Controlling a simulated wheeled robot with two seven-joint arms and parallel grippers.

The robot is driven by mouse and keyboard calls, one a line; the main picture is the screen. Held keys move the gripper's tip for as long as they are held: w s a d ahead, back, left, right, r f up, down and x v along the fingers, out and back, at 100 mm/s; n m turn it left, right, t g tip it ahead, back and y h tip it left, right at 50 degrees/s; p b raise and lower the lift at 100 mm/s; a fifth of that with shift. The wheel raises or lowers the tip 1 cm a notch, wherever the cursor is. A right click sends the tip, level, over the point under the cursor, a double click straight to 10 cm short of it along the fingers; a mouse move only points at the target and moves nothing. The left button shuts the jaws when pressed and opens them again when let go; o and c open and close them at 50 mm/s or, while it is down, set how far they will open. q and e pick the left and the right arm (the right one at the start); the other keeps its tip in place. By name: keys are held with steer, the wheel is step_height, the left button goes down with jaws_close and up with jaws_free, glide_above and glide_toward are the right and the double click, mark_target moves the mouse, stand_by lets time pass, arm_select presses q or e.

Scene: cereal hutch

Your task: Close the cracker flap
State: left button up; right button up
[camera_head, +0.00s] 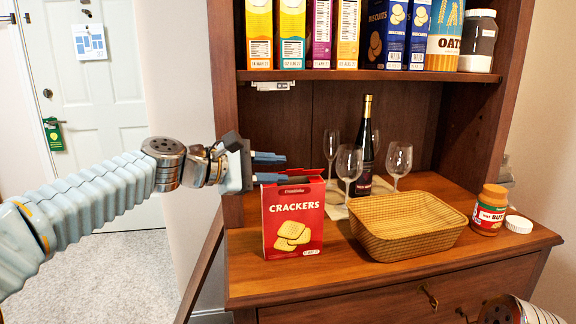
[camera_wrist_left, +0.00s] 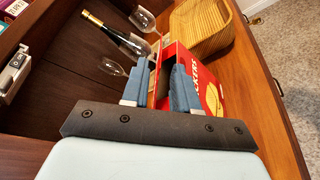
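The red cracker box (camera_head: 293,220) stands upright at the left front of the hutch counter. Its top looks open, with a red flap (camera_head: 303,173) raised at the top, partly hidden by my gripper. My left gripper (camera_head: 286,168) is at the top left of the box, its two blue fingers spread apart and pointing right. In the left wrist view the box (camera_wrist_left: 213,92) lies beyond the fingers (camera_wrist_left: 160,84), and part of its open top shows between them. Whether a finger touches the flap I cannot tell. My right gripper is out of view.
A wicker basket (camera_head: 408,228) sits right of the box. Wine glasses (camera_head: 349,165) and a dark bottle (camera_head: 365,150) stand behind. A peanut butter jar (camera_head: 489,210) and white lid (camera_head: 519,224) are at right. A shelf of boxes (camera_head: 390,75) hangs above.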

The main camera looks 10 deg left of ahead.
mark_target(288, 170)
arm_select(q)
steer(key=shift+x, duration=1.75)
steer(key=shift+c, duration=0.2)
